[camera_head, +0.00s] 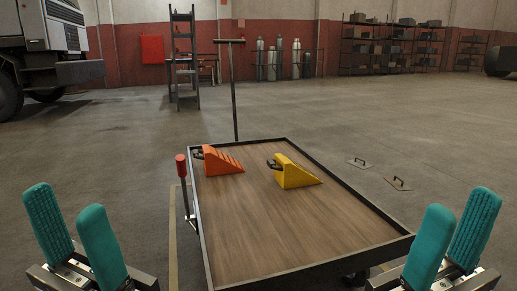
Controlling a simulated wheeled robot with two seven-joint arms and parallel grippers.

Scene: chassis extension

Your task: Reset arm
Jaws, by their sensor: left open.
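My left gripper (67,208) is at the lower left, its two teal fingers apart with nothing between them. My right gripper (461,208) is at the lower right, its teal fingers also apart and empty. Both are at the near side of a wooden-topped cart (290,225) with a dark raised rim, one on each side. An orange wheel chock (222,162) and a yellow wheel chock (294,174) sit on the cart's far half, apart from both grippers.
A red-topped post (181,166) stands at the cart's left edge. A tall T-shaped handle (235,95) rises behind the cart. Two flat pieces with handles lie on the floor at right (398,184). A truck (50,50) stands far left. The cart's near half is clear.

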